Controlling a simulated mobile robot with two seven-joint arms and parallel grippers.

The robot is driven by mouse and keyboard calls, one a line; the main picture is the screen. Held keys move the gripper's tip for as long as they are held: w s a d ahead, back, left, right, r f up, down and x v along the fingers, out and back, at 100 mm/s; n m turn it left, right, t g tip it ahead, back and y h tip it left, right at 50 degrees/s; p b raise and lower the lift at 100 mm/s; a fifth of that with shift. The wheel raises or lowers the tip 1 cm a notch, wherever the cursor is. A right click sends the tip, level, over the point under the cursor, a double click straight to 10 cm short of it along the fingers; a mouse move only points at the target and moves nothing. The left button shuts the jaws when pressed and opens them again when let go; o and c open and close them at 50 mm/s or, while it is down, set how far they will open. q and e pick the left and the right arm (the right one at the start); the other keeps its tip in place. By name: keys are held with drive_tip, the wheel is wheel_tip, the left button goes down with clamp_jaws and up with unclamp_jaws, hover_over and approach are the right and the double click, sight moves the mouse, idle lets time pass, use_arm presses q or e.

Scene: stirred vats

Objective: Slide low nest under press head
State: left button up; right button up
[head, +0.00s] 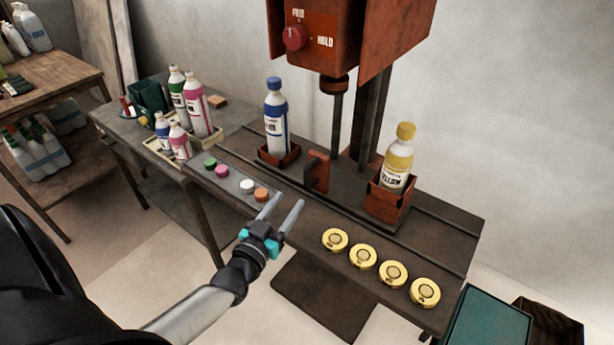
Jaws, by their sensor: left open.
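The press head (334,84) hangs below the orange-red press housing (330,35), with a thin rod under it. Two rust-red nests sit on the dark rail bed. The left nest (279,157) has the lower-looking walls and holds an upright white bottle with a blue cap (276,115). The right nest (387,205) holds an upright yellow bottle (398,160). A rust-red handle (316,172) stands between the nests, near the rod. My left gripper (288,200) is open and empty, in front of the handle and apart from it. My right gripper is not in view.
Several yellow discs (363,256) line the bench's front right edge. Small coloured caps (222,170) lie at its left. A tray (158,150) with bottles stands further left. A red knob (295,38) marked FREE and HOLD is on the housing. A teal-topped box (490,318) is at lower right.

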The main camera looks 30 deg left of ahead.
sight(305, 178)
use_arm(q)
drive_tip(key=w, duration=0.3)
drive_tip(key=w+b, duration=0.1)
drive_tip(key=w, duration=0.3)
drive_tip(key=w+a+b, duration=0.1)
drive_tip(key=w, duration=0.2)
drive_tip(key=shift+w+a, duration=0.1)
drive_tip(key=shift+w, duration=0.3)
clamp_jaws()
idle(1.0)
